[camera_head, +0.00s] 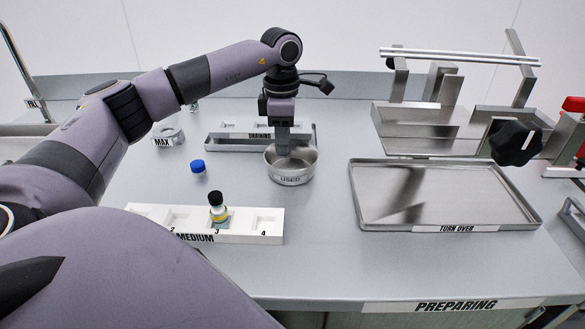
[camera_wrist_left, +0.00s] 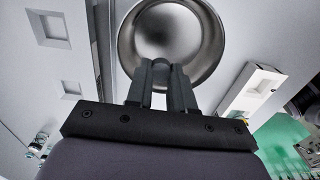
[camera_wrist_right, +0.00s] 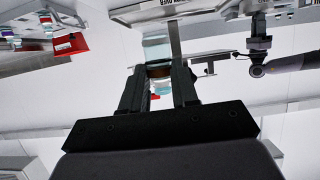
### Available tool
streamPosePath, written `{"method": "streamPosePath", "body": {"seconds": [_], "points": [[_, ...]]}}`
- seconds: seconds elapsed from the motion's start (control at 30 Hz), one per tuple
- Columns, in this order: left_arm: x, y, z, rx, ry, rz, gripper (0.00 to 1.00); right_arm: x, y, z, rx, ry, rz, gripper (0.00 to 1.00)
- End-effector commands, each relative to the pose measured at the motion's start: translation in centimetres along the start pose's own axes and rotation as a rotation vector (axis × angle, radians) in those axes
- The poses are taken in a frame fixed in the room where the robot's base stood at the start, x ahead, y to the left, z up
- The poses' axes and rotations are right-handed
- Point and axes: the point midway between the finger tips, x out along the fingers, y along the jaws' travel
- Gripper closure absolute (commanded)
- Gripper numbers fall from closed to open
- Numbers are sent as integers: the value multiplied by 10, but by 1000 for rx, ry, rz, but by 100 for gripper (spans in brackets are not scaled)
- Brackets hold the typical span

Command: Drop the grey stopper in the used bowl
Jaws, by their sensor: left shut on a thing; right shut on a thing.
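The used bowl (camera_head: 291,170), a round metal bowl labelled USED, stands on the table in front of the draining tray. My left gripper (camera_head: 283,148) points down over the bowl's rear side. In the left wrist view its fingertips (camera_wrist_left: 162,68) are closed together over the bowl (camera_wrist_left: 205,45), which looks empty where visible. The grey stopper is between those fingertips, mostly hidden and hard to tell from the grey fingers.
A white MEDIUM rack (camera_head: 262,225) holds a black-capped bottle (camera_head: 217,208) at slot 3. A blue cap (camera_head: 198,167) lies on the table. The draining tray (camera_head: 225,142) is behind the bowl. A TURN OVER tray (camera_head: 480,195) and metal rack (camera_head: 440,120) are at right.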

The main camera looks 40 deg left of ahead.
Motion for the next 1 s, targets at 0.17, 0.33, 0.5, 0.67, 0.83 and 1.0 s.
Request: {"method": "streamPosePath", "body": {"seconds": [0.17, 0.33, 0.5, 0.67, 0.83, 1.0], "points": [[-1, 0, 0, 0, 0, 0, 71, 0, 0, -1, 0, 0, 0, 100], [-1, 0, 0, 0, 0, 0, 48, 0, 0, -1, 0, 0, 0, 100], [-1, 0, 0, 0, 0, 0, 48, 0, 0, -1, 0, 0, 0, 100], [-12, 0, 0, 0, -1, 1, 48, 0, 0, -1, 0, 0, 0, 100], [-45, 0, 1, 1, -4, 4, 48, -1, 0, -2, 0, 0, 0, 100], [-82, 0, 1, 0, -4, 3, 48, -2, 0, -4, 0, 0, 0, 100]]}}
